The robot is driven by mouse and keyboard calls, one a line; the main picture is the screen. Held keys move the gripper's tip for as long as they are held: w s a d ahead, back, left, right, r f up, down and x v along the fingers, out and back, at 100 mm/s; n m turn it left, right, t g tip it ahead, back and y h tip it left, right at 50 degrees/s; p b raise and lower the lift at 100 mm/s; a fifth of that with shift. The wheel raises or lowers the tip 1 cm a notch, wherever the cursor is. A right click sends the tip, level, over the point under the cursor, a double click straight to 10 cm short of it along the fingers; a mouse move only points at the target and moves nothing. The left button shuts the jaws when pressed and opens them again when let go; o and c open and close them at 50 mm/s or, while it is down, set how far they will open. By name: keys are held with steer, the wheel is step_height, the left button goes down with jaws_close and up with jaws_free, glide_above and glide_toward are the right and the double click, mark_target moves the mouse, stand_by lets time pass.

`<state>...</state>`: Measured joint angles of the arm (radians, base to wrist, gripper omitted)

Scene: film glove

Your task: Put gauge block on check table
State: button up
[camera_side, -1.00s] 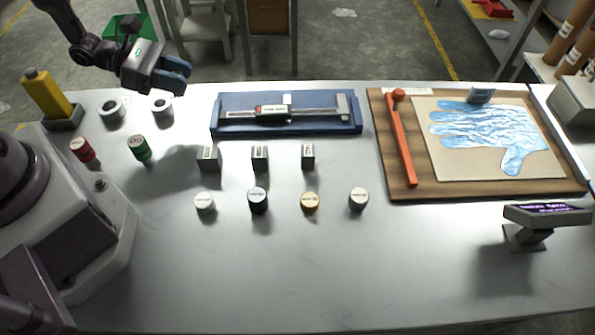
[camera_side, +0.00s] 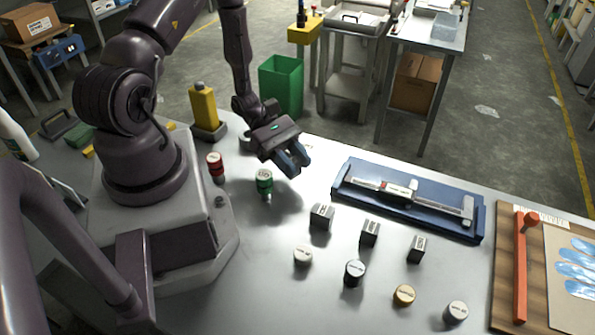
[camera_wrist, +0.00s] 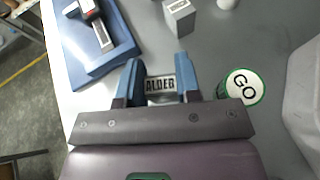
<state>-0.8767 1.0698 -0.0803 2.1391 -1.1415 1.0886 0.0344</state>
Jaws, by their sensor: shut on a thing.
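Three small grey labelled blocks, (camera_side: 321,216), (camera_side: 370,233) and (camera_side: 416,248), stand in a row on the workbench (camera_side: 240,295); which one is the gauge block I cannot tell. One block also shows in the wrist view (camera_wrist: 180,17). My gripper (camera_side: 293,163) is low over the bench, left of and behind the blocks. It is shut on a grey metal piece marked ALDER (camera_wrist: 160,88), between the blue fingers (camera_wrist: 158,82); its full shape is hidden. Two metal tables, (camera_side: 430,32) and (camera_side: 350,22), stand behind; neither is readably marked as the check table.
A green GO plug (camera_side: 264,182) stands close by my gripper, with a red plug (camera_side: 215,165) further left. A blue caliper tray (camera_side: 408,200) lies to the right. Several round pieces, one gold (camera_side: 404,295), stand in front.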

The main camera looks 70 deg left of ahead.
steer(key=shift+f, duration=1.35)
steer(key=shift+f, duration=0.15)
steer(key=o, duration=0.9)
